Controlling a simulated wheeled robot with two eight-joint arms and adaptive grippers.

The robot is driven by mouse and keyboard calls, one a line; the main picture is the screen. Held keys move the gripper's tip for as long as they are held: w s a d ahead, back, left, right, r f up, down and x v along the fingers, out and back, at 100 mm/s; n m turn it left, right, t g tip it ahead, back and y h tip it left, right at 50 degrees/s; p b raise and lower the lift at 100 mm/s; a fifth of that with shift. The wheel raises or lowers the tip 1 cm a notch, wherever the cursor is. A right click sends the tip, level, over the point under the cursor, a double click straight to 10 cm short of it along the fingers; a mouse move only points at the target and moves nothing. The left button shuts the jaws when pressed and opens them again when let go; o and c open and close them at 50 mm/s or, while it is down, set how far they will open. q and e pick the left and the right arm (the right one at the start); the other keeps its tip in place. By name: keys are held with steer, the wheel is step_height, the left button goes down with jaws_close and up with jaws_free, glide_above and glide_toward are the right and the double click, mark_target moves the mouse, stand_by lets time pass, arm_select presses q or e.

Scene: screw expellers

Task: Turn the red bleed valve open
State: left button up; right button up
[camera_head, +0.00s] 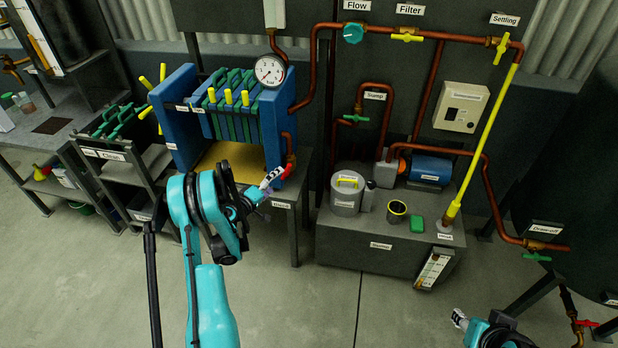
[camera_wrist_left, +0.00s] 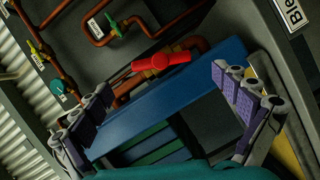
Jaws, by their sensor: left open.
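The red bleed valve handle (camera_wrist_left: 162,61) sits on a copper pipe beside the blue end plate of the filter press. It shows small in the head view (camera_head: 289,169), partly behind the gripper. My left gripper (camera_head: 272,178) is beside the valve at the press's right end. In the left wrist view the left gripper (camera_wrist_left: 163,84) has its fingers wide apart, with the red handle ahead between them and nothing held. My right gripper (camera_head: 459,319) is low at the right, away from the valve, and its jaw state is unclear.
The blue and green filter press (camera_head: 275,120) stands on a bench, with a pressure gauge (camera_head: 270,71) above its right end. A grey sump unit (camera_head: 365,250) stands to the right. Another red handle (camera_head: 588,323) is at the far lower right. The front floor is clear.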

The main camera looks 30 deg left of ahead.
mark_target(285, 173)
arm_select(q)
steer(key=w, duration=0.2)
steer(key=w+b, duration=0.1)
steer(key=w, duration=0.1)
steer(key=w+f+b, duration=0.1)
steer(key=w, duration=0.2)
steer(key=shift+d+f, duration=0.1)
steer(key=shift+d, duration=0.3)
